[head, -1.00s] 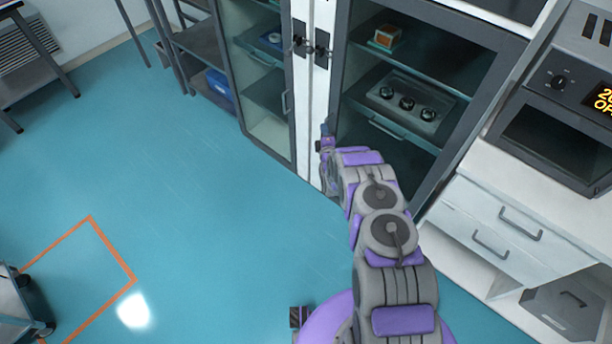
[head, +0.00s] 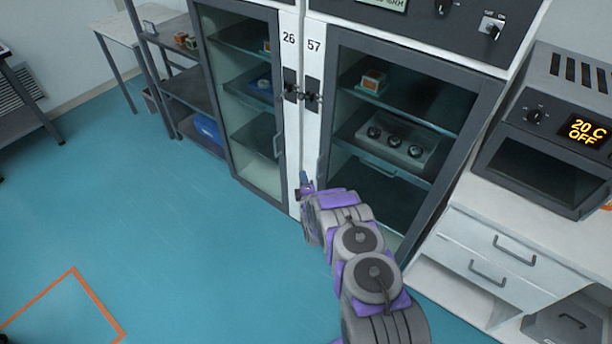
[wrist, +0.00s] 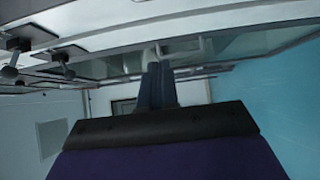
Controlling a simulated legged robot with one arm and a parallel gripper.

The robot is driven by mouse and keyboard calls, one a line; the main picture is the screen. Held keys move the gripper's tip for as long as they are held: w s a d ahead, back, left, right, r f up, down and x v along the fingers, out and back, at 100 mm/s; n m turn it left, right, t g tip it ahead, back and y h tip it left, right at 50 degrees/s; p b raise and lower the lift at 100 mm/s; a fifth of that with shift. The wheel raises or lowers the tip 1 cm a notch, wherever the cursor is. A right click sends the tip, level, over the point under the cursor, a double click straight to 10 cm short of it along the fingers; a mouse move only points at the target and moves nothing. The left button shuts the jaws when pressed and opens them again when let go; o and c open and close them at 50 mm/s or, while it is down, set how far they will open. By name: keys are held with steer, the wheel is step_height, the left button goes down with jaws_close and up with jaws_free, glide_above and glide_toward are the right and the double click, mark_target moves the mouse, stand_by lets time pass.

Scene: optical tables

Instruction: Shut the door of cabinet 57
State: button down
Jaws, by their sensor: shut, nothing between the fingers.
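Cabinet 57 (head: 314,46) stands ahead, with its number on the white post left of its glass door. The grey-framed door (head: 420,53) looks in or close to its frame; I cannot tell whether it is fully shut. A dark latch (head: 313,93) sits on the post at the door's upper left. My gripper (head: 305,184) is shut and empty, in front of the post by the door's lower left edge. In the wrist view its closed fingers (wrist: 157,85) point at the glass front, close to a pale handle-like part. Whether they touch it is unclear.
Cabinet 26 (head: 288,40) adjoins on the left, its glass door looking shut. An oven showing 20 C OFF (head: 550,140) stands on white drawers (head: 500,255) at the right. Shelving (head: 185,90) is at the back left. The blue floor (head: 180,240) at the left is clear.

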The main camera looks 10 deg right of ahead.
steer(key=shift+s+p, duration=0.8)
steer(key=shift+s, duration=3.5)
steer(key=w+d+r+m+g, duration=0.1)
steer(key=w+r+m+g, duration=0.35)
steer(key=r, duration=0.65)
steer(key=s+d+r+m+g, duration=0.45)
steer(key=s+r, duration=0.35)
steer(key=r, duration=0.3)
steer(key=s+r+m+g, duration=0.3)
steer(key=s+r, duration=0.3)
steer(key=s, duration=1)
steer(key=s+d+r+m+g, duration=0.1)
steer(key=s+r+m+g, duration=0.2)
steer(key=s, duration=1.3)
steer(key=s+r+m+g+h, duration=0.1)
steer(key=s+r+m+g, duration=0.3)
steer(key=s+r, duration=0.5)
steer(key=s, duration=0.7)
steer(key=shift+s+d+g, duration=0.25)
steer(key=shift+s+g, duration=0.05)
steer(key=shift+g, duration=0.1)
